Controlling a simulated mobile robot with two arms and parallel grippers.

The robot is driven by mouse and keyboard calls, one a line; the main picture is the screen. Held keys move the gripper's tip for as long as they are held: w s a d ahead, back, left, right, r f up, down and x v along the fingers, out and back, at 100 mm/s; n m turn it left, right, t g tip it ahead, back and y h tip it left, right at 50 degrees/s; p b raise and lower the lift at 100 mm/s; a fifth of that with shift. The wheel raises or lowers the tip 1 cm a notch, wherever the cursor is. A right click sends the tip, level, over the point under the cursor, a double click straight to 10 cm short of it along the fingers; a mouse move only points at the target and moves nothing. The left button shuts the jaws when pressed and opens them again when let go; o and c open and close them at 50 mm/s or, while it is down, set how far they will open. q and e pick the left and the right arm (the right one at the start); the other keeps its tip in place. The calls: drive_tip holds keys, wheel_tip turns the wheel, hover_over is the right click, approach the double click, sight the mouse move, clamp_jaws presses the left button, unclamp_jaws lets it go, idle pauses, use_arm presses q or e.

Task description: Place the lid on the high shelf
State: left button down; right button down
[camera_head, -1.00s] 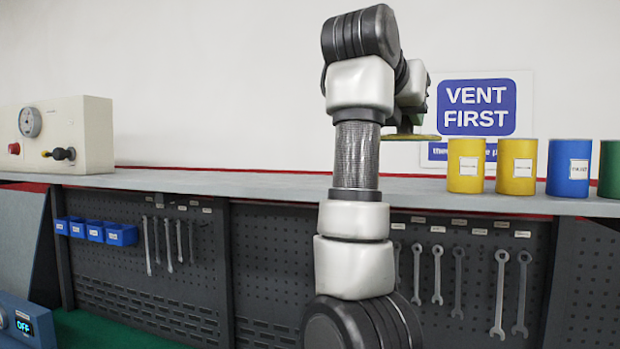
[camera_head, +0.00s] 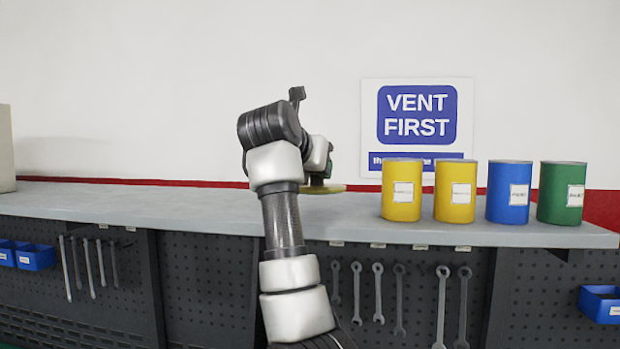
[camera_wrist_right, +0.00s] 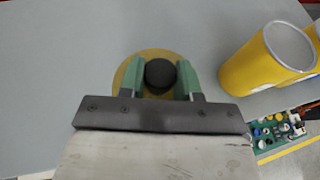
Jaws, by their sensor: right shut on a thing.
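The lid is a flat yellow disc with a round black knob. In the head view the lid (camera_head: 328,188) is level, just over the grey high shelf (camera_head: 200,203), left of the yellow cans. I cannot tell whether it touches the shelf. My right gripper (camera_head: 318,178) is mostly hidden behind my arm there. In the right wrist view its green fingers (camera_wrist_right: 161,78) are shut on the black knob, with the lid (camera_wrist_right: 122,78) beneath them against the grey surface. My left gripper is not in view.
Two yellow cans (camera_head: 402,190), a blue can (camera_head: 508,192) and a green can (camera_head: 561,193) stand in a row to the right on the shelf. The shelf left of my arm is clear. Wrenches (camera_head: 378,293) hang on the pegboard below. A "VENT FIRST" sign (camera_head: 417,115) is behind.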

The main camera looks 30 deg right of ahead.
sight(312, 185)
drive_tip(key=shift+w+d+f, duration=0.15)
drive_tip(key=shift+w+d, duration=0.05)
drive_tip(key=shift+w, duration=0.25)
drive_tip(key=shift+w+f, duration=0.1)
drive_tip(key=shift+f, duration=0.1)
drive_tip(key=shift+f+p, duration=0.35)
drive_tip(key=shift+p, duration=0.05)
drive_tip(key=f, duration=0.1)
drive_tip(key=f+p, duration=0.1)
drive_tip(key=shift+s+a+f, duration=0.2)
drive_tip(key=shift+a+f, duration=0.05)
drive_tip(key=shift+f, duration=0.1)
drive_tip(key=shift+w+d+f, duration=0.1)
drive_tip(key=shift+d+f, duration=0.05)
drive_tip(key=shift+f, duration=0.05)
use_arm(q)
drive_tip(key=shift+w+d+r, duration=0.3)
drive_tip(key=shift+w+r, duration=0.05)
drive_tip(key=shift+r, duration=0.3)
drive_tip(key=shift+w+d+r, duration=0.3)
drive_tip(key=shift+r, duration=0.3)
use_arm(e)
drive_tip(key=shift+f, duration=0.15)
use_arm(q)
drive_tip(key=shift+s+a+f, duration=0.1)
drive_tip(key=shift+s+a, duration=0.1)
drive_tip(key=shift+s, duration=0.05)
use_arm(e)
drive_tip(key=c, duration=0.8)
unclamp_jaws()
